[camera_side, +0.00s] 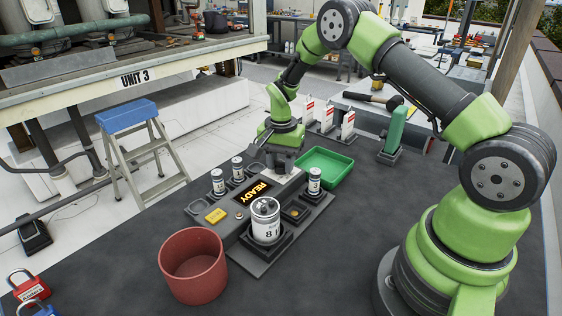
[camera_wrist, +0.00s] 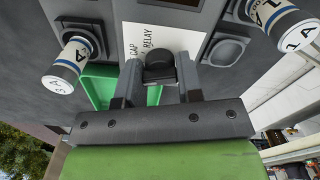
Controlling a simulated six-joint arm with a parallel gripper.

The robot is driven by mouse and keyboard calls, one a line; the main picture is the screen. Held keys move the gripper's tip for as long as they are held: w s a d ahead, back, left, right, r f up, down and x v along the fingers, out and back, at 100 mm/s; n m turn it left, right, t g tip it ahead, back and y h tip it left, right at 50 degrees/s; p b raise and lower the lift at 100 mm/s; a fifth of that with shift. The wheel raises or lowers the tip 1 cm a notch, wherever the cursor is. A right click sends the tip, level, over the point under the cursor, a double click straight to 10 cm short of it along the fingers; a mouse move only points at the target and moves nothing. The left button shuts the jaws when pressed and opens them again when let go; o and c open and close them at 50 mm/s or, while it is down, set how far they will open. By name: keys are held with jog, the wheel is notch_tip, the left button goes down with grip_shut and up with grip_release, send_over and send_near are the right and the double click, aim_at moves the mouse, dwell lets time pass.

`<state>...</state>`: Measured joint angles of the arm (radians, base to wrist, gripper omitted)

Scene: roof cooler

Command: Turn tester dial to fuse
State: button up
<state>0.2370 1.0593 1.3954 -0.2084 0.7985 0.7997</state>
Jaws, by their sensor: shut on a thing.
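The tester (camera_side: 222,230) is a grey unit on the dark table, with a lit display (camera_side: 255,192) reading READY. Its dial is a black knob (camera_wrist: 159,66) on a white plate (camera_wrist: 148,42) in the wrist view. The words CAP and RELAY show on the plate; I cannot see a fuse mark or tell which way the dial points. My gripper (camera_wrist: 160,80) points down with one finger on each side of the knob and is shut on it. In the side view my gripper (camera_side: 284,172) is at the tester's back edge and hides the dial.
A large can marked 8 (camera_side: 265,221) stands in the tester's front holder. Small cans stand left (camera_side: 218,182) and right (camera_side: 315,181). A green tray (camera_side: 325,168) is behind on the right. A red-brown bin (camera_side: 192,266) stands front left.

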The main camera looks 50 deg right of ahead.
aim_at(281, 161)
dwell(0.3)
jog(key=o, duration=0.9)
notch_tip(281, 161, up, 10)
